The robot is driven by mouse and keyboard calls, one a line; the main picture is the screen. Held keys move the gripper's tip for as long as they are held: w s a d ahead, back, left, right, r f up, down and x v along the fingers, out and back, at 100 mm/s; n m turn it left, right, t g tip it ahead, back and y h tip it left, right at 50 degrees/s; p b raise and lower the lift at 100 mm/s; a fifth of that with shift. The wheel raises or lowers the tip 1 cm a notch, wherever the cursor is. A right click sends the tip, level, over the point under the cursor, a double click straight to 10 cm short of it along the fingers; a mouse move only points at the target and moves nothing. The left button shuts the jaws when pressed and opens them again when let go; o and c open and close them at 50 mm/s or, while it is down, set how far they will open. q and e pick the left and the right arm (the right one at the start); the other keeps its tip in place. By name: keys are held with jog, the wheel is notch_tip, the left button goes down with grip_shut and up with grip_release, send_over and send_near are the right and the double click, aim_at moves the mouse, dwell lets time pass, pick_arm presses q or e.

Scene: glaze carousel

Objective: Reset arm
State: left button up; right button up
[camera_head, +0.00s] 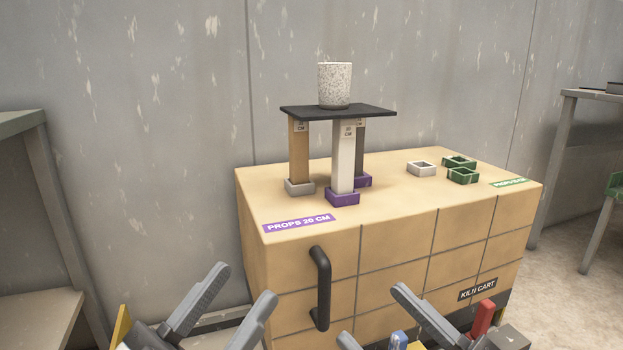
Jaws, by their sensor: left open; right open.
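My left gripper (238,307) is at the bottom of the view, in front of the cart's left part. Its grey fingers are spread and nothing is between them. My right gripper (373,315) is at the bottom centre right, also spread and empty. Both are apart from the kiln cart (400,240), a tan tiled block with a black handle (320,288). On it a dark shelf (338,112) rests on a tan post (299,155), a white post (343,155) and a dark grey post (361,150). A speckled cup (335,85) stands upright on the shelf.
The posts stand in a grey-white holder (300,187) and purple holders (342,199). A white holder (421,169) and green holders (463,176) sit empty at the right. A purple label (298,225) lies at the front left. Tables flank the cart.

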pick_arm(q)
jog(key=w+a+r+n+g+y+p, duration=0.35)
jog(key=y+p, duration=0.35)
jog(key=p, duration=1.3)
pick_arm(e)
jog(key=w+d+r+m+h, duration=0.35)
jog(key=r+m+h, duration=0.25)
jog(key=m+h, duration=0.2)
pick_arm(q)
jog(key=s+a+f+n+g+y+p, duration=0.1)
jog(key=s+g+y+p, duration=0.1)
jog(key=p, duration=0.6)
jog(key=s+a+f+n+g+y+p, duration=0.1)
jog(key=s+a+f+n+g+p, duration=0.1)
jog(key=s+p, duration=0.3)
jog(key=g+p, duration=0.1)
jog(key=p, duration=0.2)
jog(key=shift+s+y, duration=0.3)
jog(key=shift+y, duration=0.1)
pick_arm(e)
jog(key=s+d+f+m+g+h, duration=0.1)
jog(key=s+d+f+g+h, duration=0.2)
jog(key=s+g, duration=0.3)
jog(key=shift+s+m+h, duration=0.35)
jog(key=shift+m+h, duration=0.05)
jog(key=shift+h, duration=0.1)
